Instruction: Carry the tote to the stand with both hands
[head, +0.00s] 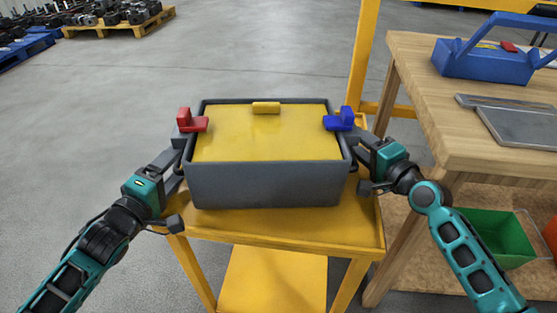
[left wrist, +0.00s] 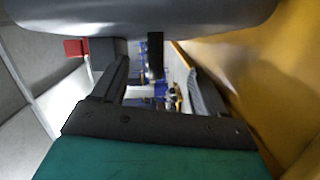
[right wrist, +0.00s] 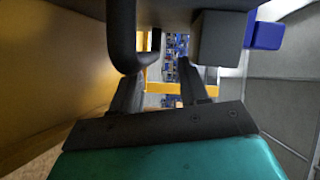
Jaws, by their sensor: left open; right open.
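The grey tote (head: 265,185) with a yellow top surface sits on a yellow cart-like stand (head: 290,232). A red block (head: 193,123) shows at its left rim and a blue block (head: 340,122) at its right rim. My left gripper (head: 183,140) is open at the tote's left side. In the left wrist view the tote's grey underside (left wrist: 140,18) fills the top, and a dark handle part (left wrist: 156,62) shows between the fingers. My right gripper (head: 352,145) is open at the right side. In the right wrist view a dark handle loop (right wrist: 122,50) is close to the left finger; contact is unclear.
A green bin (head: 495,235) is below. A yellow post (head: 362,60) rises behind the stand. The floor at left is clear; loaded pallets stand far back.

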